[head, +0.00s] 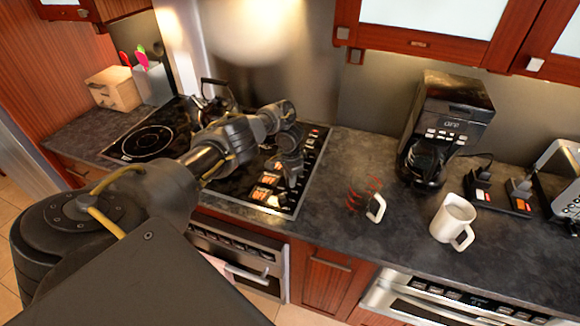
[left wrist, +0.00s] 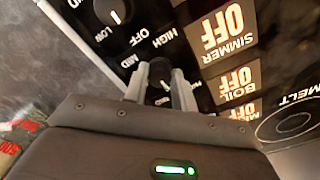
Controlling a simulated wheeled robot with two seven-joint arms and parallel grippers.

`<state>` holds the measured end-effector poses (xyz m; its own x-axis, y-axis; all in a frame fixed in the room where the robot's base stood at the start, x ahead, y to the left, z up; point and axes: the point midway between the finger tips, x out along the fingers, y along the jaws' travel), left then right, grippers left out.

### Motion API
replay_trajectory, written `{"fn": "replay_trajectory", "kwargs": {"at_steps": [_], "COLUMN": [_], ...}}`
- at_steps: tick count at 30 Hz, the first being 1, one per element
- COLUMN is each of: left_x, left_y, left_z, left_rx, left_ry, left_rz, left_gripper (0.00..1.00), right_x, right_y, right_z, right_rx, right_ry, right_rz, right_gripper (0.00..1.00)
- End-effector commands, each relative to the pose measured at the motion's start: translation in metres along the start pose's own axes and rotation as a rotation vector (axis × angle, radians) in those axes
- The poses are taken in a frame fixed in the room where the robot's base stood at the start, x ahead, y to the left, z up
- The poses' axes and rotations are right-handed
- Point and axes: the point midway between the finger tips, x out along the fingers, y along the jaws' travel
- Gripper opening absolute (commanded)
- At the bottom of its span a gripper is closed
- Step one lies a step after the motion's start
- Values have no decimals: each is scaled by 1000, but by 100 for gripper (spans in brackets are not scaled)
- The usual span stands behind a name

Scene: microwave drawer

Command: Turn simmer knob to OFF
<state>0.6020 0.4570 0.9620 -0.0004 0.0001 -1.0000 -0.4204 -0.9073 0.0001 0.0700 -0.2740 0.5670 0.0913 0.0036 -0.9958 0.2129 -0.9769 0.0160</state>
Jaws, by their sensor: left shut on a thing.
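My left gripper reaches down over the right side of the black cooktop (head: 225,183) in the head view, with its fingertips (head: 291,180) at the control panel. In the left wrist view its two fingers (left wrist: 161,88) are shut on a dark round knob (left wrist: 160,72), one on each side. HIGH, MID and OFF labels are printed around there. The knob's pointer is partly hidden between the fingers, so I cannot tell its setting. A lit SIMMER OFF display (left wrist: 228,28) and a BOIL OFF display (left wrist: 237,84) lie to the right. My right gripper is not in view.
Another knob (left wrist: 115,17) with a white pointer sits at upper left in the left wrist view. A kettle (head: 212,98) stands at the cooktop's back. Right of the cooktop are a red-striped mug (head: 367,198), a white mug (head: 453,219) and a coffee maker (head: 445,125).

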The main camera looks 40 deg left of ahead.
Motion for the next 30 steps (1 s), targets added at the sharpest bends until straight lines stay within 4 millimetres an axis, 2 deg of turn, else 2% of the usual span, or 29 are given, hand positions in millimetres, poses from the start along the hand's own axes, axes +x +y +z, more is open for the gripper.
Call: {"fn": "replay_trajectory", "kwargs": {"at_steps": [3, 4, 8, 20, 25, 30], "left_x": [0, 0, 0, -5, -29, -58], "left_y": [0, 0, 0, 0, -1, -2], "left_z": [0, 0, 0, -1, -1, 0], "left_rx": [-1, -1, -1, 1, 3, 4], "left_ry": [1, 1, 1, 2, 5, 1], "left_rz": [0, 0, 0, 1, -3, -6], "left_gripper": [4, 30, 47, 48, 48, 48], "right_x": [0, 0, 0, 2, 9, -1], "right_y": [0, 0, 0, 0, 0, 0], "right_z": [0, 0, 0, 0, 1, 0], "right_rx": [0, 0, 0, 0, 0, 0], "right_ry": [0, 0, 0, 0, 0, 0], "right_rz": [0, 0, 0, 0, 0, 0], "right_gripper": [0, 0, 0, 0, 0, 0]}}
